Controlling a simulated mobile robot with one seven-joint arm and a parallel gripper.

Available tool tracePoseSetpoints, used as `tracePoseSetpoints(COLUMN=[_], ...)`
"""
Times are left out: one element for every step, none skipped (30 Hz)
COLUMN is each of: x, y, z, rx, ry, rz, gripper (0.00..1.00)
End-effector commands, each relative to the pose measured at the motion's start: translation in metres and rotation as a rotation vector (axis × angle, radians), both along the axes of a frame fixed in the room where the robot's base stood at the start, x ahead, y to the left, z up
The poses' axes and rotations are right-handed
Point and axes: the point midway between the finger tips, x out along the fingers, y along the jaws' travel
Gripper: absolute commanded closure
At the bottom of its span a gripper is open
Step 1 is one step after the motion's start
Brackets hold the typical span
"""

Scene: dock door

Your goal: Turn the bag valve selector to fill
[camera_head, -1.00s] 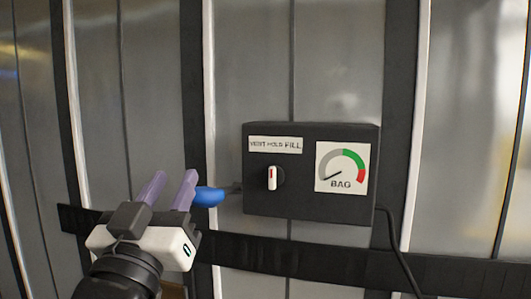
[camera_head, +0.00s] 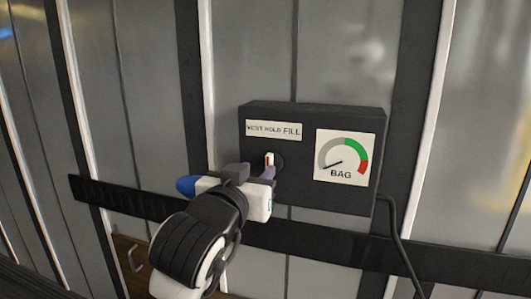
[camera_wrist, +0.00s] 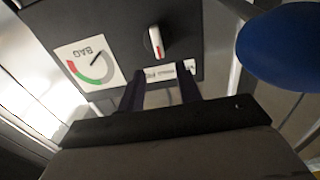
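The dark valve box (camera_head: 310,112) is mounted on the wall, with a label strip (camera_head: 274,130) reading VENT HOLD FILL. Below the label is the selector, a white knob (camera_head: 269,160) with a red mark. It stands upright, red mark up, towards the middle of the label. In the wrist view the knob (camera_wrist: 155,42) lies just beyond the fingertips. My gripper (camera_head: 269,173) is in front of the box just below the knob, partly hiding its lower end. In the wrist view my gripper's fingers (camera_wrist: 161,78) are apart with nothing between them. Contact with the knob cannot be told.
The BAG gauge (camera_head: 344,158) is right of the knob, its needle pointing lower left on the grey part. A blue rounded part (camera_head: 187,185) sticks out left behind my gripper; it looms close in the wrist view (camera_wrist: 285,47). A black cable (camera_head: 397,230) hangs at the right.

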Motion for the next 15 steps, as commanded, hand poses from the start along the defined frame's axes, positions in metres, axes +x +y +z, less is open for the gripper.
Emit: tracePoseSetpoints(x=[0.011,0.016,0.023,0.028,0.033,0.038,0.042,0.046,0.049,0.052,0.054,0.056,0.057,0.058,0.059], y=[-0.004,-0.006,-0.008,-0.009,-0.011,-0.013,-0.014,-0.015,-0.016,-0.017,-0.018,-0.018,-0.019,-0.019,-0.019], z=[0.001,0.002,0.002,0.002,0.002,0.002,0.002,0.002,0.002,0.001,0.001,0.0,0.0,0.0,0.0], rx=[0.0,-0.002,-0.002,-0.001,0.0,0.0,-0.001,-0.001,-0.002,-0.001,-0.001,0.0,0.0,0.0,0.0], ry=[0.005,0.004,0.005,0.004,0.003,0.002,0.003,0.003,0.002,0.001,0.001,0.001,0.0,0.0,-0.001], rz=[-0.003,-0.002,-0.002,-0.001,-0.001,-0.001,0.0,0.0,-0.001,0.0,0.0,0.0,0.0,0.0,0.0], gripper=[0.65,0.65,0.65,0.65,0.65,0.65,0.65,0.65,0.65,0.65,0.65,0.65,0.65,0.65,0.65])
